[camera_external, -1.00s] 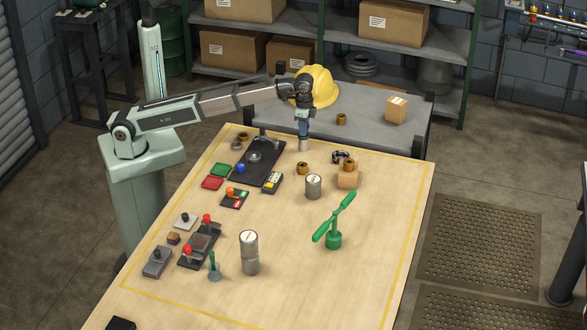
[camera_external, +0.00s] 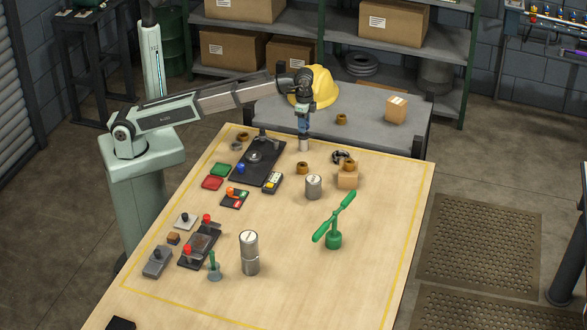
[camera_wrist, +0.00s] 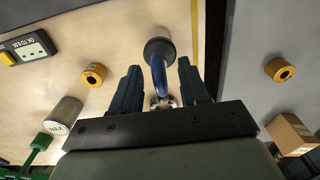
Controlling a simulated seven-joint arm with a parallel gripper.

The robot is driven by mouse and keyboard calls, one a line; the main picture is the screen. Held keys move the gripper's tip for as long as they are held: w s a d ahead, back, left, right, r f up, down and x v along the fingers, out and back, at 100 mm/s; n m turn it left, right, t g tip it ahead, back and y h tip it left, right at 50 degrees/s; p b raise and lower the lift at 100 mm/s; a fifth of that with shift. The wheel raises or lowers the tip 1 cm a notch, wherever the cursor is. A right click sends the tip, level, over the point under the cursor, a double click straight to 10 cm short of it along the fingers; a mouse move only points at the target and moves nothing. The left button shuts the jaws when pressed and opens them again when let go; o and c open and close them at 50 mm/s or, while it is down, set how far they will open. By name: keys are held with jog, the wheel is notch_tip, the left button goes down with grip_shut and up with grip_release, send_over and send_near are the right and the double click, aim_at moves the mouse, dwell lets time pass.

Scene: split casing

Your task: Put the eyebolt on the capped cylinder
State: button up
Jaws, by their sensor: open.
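The eyebolt appears to be the blue loop on a round dark grey base (camera_wrist: 158,50) in the wrist view. My gripper (camera_wrist: 159,72) is open, with one finger on each side of the loop and gaps between. In the external view my gripper (camera_external: 304,128) points down over a small silver piece (camera_external: 304,145), apparently the eyebolt's base; its loop is not clear there. The tall grey cylinder with a seam and light top (camera_external: 249,254), near the front of the table, looks like the capped cylinder. A shorter grey cylinder (camera_external: 313,187) stands nearer my gripper, also in the wrist view (camera_wrist: 63,114).
A black panel (camera_external: 255,160) lies left of my gripper. A grey bench (camera_external: 375,125) adjoins the far edge.

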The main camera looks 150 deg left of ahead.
notch_tip(320, 180, up, 5)
jog(key=shift+r, duration=0.15)
jog(key=shift+w, duration=0.1)
dwell(0.5)
